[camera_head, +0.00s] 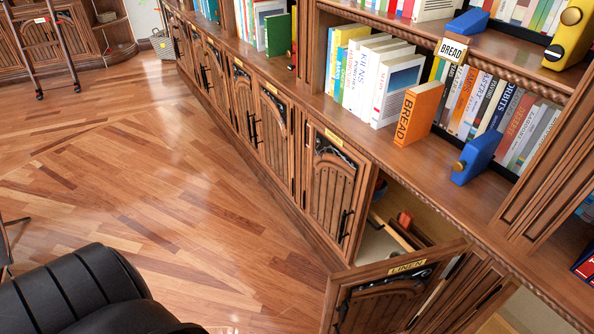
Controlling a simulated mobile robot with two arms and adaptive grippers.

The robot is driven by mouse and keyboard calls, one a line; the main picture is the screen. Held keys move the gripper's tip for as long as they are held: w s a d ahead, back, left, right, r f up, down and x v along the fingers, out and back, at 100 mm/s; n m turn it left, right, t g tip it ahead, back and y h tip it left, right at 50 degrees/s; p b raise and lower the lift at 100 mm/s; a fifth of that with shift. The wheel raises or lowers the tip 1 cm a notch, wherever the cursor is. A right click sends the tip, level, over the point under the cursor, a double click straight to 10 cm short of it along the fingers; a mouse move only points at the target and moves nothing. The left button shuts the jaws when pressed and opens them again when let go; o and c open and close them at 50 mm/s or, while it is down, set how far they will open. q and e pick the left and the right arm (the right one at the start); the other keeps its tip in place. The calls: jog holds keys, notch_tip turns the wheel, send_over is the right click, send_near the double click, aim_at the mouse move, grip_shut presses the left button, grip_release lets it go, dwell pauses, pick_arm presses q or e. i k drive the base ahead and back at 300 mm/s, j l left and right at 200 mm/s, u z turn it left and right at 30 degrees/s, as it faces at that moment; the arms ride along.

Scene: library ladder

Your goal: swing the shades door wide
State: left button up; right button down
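A row of wooden cabinet doors with black handles runs along the base of the bookcase. No plate that I can read says shades. The nearest shut door (338,195) has a brass plate (334,138) too small to read and a black handle (345,226). A door (375,305) with a plate reading LINEN (408,266) stands swung out from the cabinet at the bottom, cut off by the frame edge. Neither of my grippers is in view.
The open cabinet compartment (375,246) holds several small items. Books, an orange BREAD book (418,112) and a blue block with a knob (477,158) stand above. A wheeled ladder (38,50) stands far left.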

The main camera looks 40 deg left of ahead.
aim_at(328, 197)
jog(key=u, duration=0.85)
jog(key=k+j+u, duration=0.2)
jog(key=j, duration=0.25)
jog(key=i+l, duration=0.05)
jog(key=i, duration=0.05)
